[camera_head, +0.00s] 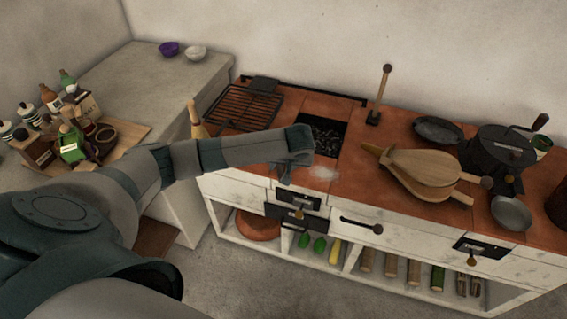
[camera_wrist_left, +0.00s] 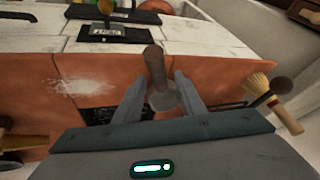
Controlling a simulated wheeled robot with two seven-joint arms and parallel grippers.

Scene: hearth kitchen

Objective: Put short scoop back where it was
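The short scoop shows in the left wrist view, with a brown handle (camera_wrist_left: 155,66) and a grey rounded end (camera_wrist_left: 164,99) between the fingers of my left gripper (camera_wrist_left: 160,80). I cannot tell whether the fingers press on it or stand apart from it. In the head view my left gripper (camera_head: 287,168) is over the front part of the stove's tiled top (camera_head: 350,185), beside the dark fire opening (camera_head: 322,133). The scoop cannot be made out there. My right gripper is not in view.
White powder (camera_head: 322,173) lies on the tiles by the gripper. A grill rack (camera_head: 243,106) stands at the left. A wooden-handled upright tool (camera_head: 382,95), bellows (camera_head: 425,172), a pan (camera_head: 437,129) and a black pot (camera_head: 497,150) occupy the right. Drawers (camera_head: 375,222) line the front.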

